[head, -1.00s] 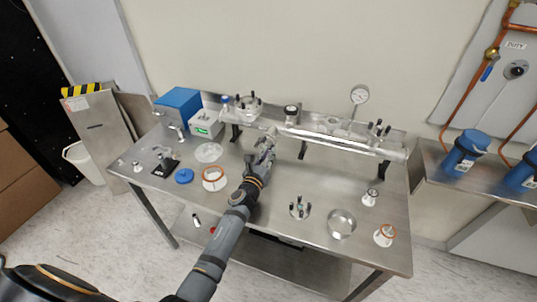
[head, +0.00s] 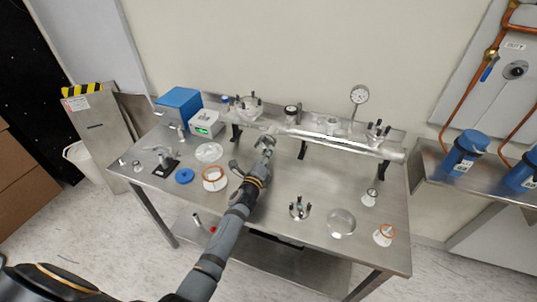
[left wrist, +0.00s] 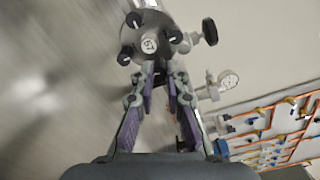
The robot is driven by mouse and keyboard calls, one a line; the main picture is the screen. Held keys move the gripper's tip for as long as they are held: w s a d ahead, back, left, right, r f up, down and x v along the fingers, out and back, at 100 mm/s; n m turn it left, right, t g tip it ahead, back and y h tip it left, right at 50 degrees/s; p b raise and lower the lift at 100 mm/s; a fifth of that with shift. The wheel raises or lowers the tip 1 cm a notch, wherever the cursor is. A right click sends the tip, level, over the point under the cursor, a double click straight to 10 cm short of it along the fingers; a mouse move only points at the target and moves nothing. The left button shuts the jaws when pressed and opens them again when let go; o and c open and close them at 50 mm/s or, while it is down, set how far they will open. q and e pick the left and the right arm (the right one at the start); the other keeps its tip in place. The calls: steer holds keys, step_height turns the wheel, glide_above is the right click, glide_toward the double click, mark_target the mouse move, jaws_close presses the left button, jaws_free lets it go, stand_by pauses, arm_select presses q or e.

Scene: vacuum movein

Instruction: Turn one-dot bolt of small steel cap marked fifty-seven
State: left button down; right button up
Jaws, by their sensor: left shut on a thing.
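My left gripper (head: 266,142) reaches over the bench to the left end of the long steel tube (head: 335,138). In the left wrist view its purple-padded fingers (left wrist: 159,68) converge on the lower rim of a small round steel cap (left wrist: 150,32). They are shut on a bolt there, mostly hidden between the tips; its dots cannot be read. The cap has a round white label (left wrist: 149,45) with blurred figures that may read 57. Other dark bolts show at its upper left (left wrist: 133,20), lower left (left wrist: 124,59) and right (left wrist: 175,37). My right gripper is not in view.
A pressure gauge (head: 359,95) and a black knob (head: 291,110) stand above the tube. A blue box (head: 179,104), an orange-ringed cup (head: 214,178), a bolted steel cap (head: 299,208) and a clear round dish (head: 341,222) stand around.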

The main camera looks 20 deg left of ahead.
arm_select(q)
steer(key=shift+n+p, duration=2)
steer(key=shift+n, duration=7)
steer(key=c, duration=1.4)
jaws_free()
steer(key=shift+o, duration=0.2)
steer(key=s, duration=1.2)
steer(key=shift+a, duration=0.2)
